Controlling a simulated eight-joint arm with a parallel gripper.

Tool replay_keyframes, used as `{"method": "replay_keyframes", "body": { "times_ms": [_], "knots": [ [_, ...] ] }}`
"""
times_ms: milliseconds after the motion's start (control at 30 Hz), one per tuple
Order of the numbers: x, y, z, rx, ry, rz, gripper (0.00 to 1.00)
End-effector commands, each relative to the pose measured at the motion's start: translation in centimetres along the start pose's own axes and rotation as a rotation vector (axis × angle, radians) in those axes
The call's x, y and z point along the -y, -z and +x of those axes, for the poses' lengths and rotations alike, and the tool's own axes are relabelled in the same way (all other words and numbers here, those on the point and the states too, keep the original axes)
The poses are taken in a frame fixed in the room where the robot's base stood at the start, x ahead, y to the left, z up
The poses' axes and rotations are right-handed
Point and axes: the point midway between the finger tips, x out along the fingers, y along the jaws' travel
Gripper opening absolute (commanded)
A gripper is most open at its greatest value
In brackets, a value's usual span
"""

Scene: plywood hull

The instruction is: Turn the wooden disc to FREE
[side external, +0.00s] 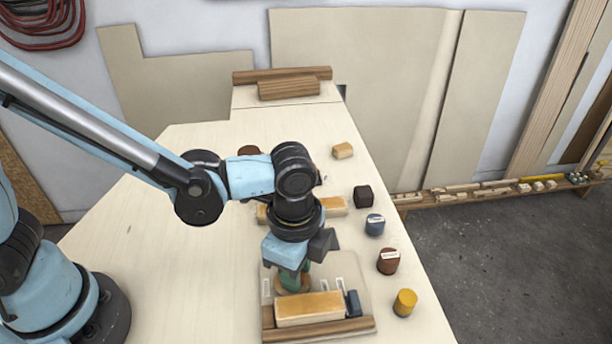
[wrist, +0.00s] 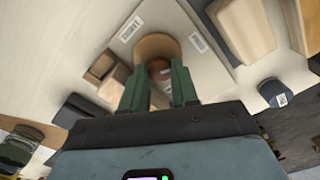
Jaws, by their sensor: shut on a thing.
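The wooden disc (wrist: 155,44) is tan and round and lies on a pale board (side external: 350,272) at the near part of the bench. In the side view it (side external: 287,287) is mostly hidden under my gripper (side external: 294,277). In the wrist view the green fingers of my gripper (wrist: 158,78) stand on either side of a brown, rounded part at the disc's middle, and they are shut on it. White labels (wrist: 199,40) sit on the board on both sides of the disc. Their words are too small to read, and I cannot tell which way the disc points.
A light wooden block (side external: 309,308) and a brown strip (side external: 330,330) lie along the board's near edge, with a dark blue block (side external: 353,304) beside them. Blue (side external: 375,225), dark red (side external: 388,262) and yellow (side external: 405,302) pieces line the bench's right side. The bench's left is clear.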

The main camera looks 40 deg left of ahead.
Motion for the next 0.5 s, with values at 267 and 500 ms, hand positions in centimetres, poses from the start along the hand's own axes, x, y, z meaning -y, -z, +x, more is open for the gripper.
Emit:
{"method": "replay_keyframes", "body": {
  "times_ms": [267, 500],
  "knots": [
    [-0.03, -0.06, 0.05, 0.001, -0.001, 0.014, 0.0],
    [-0.03, -0.06, 0.04, 0.002, 0.0, 0.013, 0.37]
  ]
}}
